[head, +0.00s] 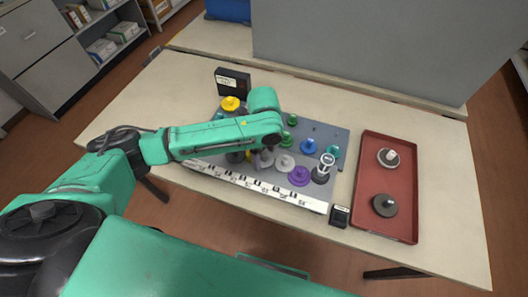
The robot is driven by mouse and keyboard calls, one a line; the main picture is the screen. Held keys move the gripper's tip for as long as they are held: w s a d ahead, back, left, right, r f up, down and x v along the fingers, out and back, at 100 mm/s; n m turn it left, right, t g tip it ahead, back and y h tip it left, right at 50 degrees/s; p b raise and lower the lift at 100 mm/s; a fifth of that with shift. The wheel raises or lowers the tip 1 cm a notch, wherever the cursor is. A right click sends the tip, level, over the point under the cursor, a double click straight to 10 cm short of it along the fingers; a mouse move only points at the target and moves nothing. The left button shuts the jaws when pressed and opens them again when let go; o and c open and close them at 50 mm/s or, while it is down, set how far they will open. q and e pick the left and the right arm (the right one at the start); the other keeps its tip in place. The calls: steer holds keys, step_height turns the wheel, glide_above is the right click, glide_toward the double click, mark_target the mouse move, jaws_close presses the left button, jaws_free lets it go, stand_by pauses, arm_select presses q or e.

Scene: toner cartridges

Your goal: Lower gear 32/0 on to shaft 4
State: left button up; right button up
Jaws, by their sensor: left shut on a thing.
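My left arm reaches in from the left over the grey board (338,135). My left gripper (256,154) is below the forearm, small and mostly hidden by it. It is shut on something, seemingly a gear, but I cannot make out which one. The board carries several coloured gears: a yellow one (231,104), a purple one (299,176), a light grey one (284,163) and a blue one (308,146). The white strip (255,185) along its front edge has labels too small to read, so I cannot tell which is shaft 4. My right gripper is not in view.
A red tray (373,180) right of the board holds a light grey gear (388,157) and a dark grey gear (385,205). A small black box (340,216) stands by the board's front right corner. A black display (233,82) stands behind the board.

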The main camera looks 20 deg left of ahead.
mark_target(264, 161)
arm_select(q)
steer(key=shift+f, duration=0.2)
steer(key=shift+r+p, duration=0.1)
steer(key=shift+p, duration=0.35)
steer(key=shift+f, duration=0.45)
stand_by(0.7)
steer(key=shift+p, duration=0.6)
steer(key=shift+f+b, duration=0.4)
steer(key=shift+f, duration=0.55)
stand_by(0.7)
steer(key=o, duration=1.2)
steer(key=shift+o, duration=0.2)
step_height(264, 161, up, 15)
steer(key=b, duration=0.1)
steer(key=shift+f, duration=0.2)
